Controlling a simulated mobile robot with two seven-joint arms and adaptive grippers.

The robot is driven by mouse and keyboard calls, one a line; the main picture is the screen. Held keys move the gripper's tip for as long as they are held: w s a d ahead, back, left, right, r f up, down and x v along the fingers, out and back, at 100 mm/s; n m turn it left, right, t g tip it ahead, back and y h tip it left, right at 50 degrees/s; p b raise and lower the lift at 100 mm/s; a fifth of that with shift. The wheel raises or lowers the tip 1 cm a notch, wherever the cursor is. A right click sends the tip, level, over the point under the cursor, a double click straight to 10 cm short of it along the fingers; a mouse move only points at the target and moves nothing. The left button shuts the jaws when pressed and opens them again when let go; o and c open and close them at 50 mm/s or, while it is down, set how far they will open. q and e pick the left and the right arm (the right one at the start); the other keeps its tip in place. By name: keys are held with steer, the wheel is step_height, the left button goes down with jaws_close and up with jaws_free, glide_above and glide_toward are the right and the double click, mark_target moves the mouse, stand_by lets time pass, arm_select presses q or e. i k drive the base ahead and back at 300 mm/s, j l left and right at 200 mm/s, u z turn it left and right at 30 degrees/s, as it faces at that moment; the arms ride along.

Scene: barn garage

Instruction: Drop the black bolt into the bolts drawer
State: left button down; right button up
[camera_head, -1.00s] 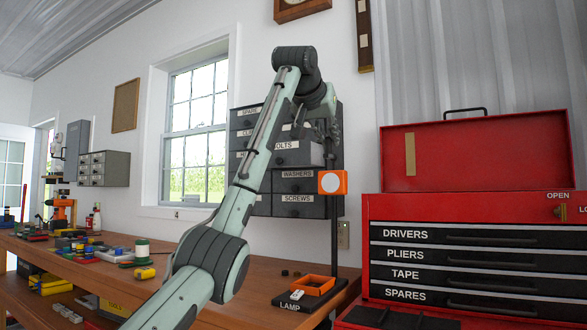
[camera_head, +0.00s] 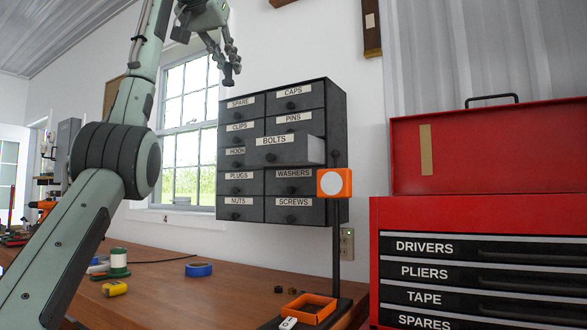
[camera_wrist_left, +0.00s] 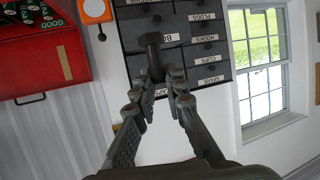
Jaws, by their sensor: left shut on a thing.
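The black bolt (camera_head: 228,77) hangs from my left gripper (camera_head: 231,56), which is shut on it. In the left wrist view the bolt (camera_wrist_left: 152,50) sits head outward between the fingertips (camera_wrist_left: 162,85). The bolts drawer (camera_head: 285,151) is pulled out from the dark wall cabinet (camera_head: 337,110), and its label reads BOLTS. The gripper and bolt are above and left of the drawer in the head view, apart from it. In the wrist view the bolt partly covers the cabinet front. The drawer's inside is hidden. My right gripper is not in view.
An orange-framed lamp (camera_head: 334,183) on a post stands close in front of the cabinet's lower right. A red tool chest (camera_head: 470,222) is at right. The wooden bench (camera_head: 165,285) holds an orange tray (camera_head: 309,311) and blue tape (camera_head: 198,269).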

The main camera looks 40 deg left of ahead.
mark_target(301, 163)
steer(key=i+j, duration=0.3)
steer(key=i, duration=0.15)
steer(key=i+j, duration=0.3)
steer(key=i, duration=0.1)
